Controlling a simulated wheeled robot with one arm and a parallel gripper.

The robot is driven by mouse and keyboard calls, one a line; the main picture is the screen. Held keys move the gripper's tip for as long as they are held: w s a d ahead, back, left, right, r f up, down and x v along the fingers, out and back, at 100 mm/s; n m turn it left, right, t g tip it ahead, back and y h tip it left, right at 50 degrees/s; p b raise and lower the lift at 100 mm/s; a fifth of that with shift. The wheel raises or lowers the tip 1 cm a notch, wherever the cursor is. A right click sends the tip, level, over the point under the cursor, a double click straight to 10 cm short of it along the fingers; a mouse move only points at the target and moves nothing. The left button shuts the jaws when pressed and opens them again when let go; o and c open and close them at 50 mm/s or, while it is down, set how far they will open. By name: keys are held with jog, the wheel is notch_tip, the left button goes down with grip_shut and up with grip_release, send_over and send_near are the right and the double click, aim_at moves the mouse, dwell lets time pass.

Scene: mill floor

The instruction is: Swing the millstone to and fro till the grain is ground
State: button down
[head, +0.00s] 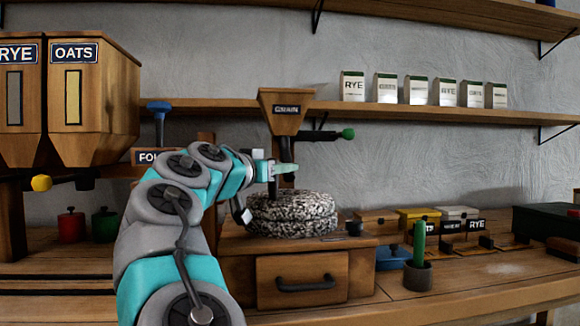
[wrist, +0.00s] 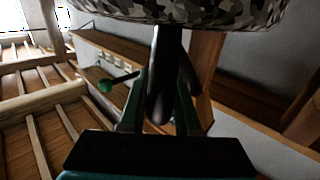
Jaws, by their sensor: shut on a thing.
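The round speckled black-and-white millstone (head: 292,214) lies flat on a wooden mill box (head: 232,270) in the head view. Its speckled side also shows at the top of the wrist view (wrist: 190,10). A dark upright handle (wrist: 168,50) meets the stone and runs between my fingers. My gripper (head: 284,171) is above the stone, shut on this handle; the wrist view shows a finger on each side of it (wrist: 160,95). A wooden hopper marked GRAIN (head: 285,98) is above. The drawer (head: 302,277) below the stone is shut. No grain or flour can be made out.
A lever with a green knob (head: 347,134) sticks out right of the hopper. RYE and OATS bins (head: 97,95) stand at the left. Small boxes (head: 418,214) and a dark pot with a green upright piece (head: 418,276) are on the bench to the right. The front right bench is clear.

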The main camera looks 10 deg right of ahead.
jog(key=shift+r, duration=0.2)
jog(key=c, duration=0.6)
grip_release()
jog(key=shift+f, duration=0.1)
jog(key=b+v, duration=0.1)
jog(key=v, duration=0.7)
jog(key=shift+w, duration=0.1)
